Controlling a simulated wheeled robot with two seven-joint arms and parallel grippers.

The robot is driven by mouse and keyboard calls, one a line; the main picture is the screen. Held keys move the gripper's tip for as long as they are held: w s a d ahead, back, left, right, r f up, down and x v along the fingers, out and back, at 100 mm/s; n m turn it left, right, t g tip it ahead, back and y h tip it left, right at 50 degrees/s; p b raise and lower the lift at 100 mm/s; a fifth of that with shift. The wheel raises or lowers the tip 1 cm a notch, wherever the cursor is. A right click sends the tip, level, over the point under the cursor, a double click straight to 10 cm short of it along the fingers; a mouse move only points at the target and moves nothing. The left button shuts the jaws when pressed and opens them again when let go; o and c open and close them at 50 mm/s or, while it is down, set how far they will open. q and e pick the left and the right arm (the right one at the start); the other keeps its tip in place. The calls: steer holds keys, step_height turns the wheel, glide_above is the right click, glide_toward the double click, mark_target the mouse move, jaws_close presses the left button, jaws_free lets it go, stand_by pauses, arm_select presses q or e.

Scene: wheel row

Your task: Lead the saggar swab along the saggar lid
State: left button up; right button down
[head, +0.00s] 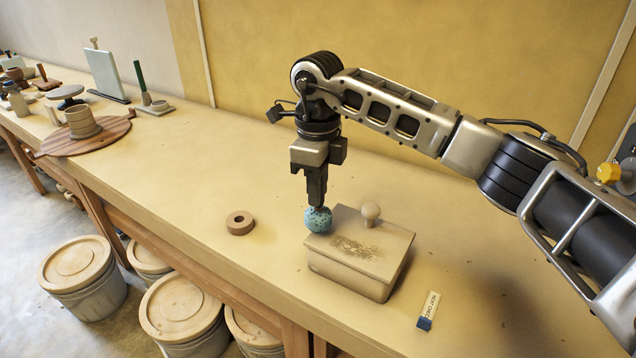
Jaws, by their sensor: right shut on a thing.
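The saggar swab (318,221) is a speckled blue, rounded sponge-like piece. My right gripper (317,203) points straight down and is shut on it. The swab is at the left edge of the saggar lid (385,235); whether it touches the lid is hard to tell. The lid is a flat tan slab with a round knob (370,212) near its back edge. A patch of brown crumbs (355,247) lies on the lid's middle, right of the swab. The lid sits on the box-shaped saggar (345,277). My left gripper is not in view.
A brown ring (240,222) lies on the bench left of the saggar. A labelled card (429,309) lies to its right. A round wooden board (85,139) with a pot stands farther left. Lidded tubs (182,312) stand on the floor. The bench behind the saggar is mostly clear.

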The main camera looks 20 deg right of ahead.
steer(key=shift+f, duration=0.45)
steer(key=shift+f, duration=0.25)
steer(key=shift+s+d, duration=0.15)
steer(key=shift+d, duration=0.1)
steer(key=shift+s+d, duration=1.6)
steer(key=shift+s, duration=0.3)
steer(key=shift+s+d, duration=1.65)
steer(key=shift+s, duration=0.3)
steer(key=shift+s+d, duration=1.6)
steer(key=shift+s, duration=0.3)
step_height(320, 180, up, 2)
steer(key=shift+r, duration=0.1)
steer(key=c, duration=2.1)
jaws_free()
jaws_close()
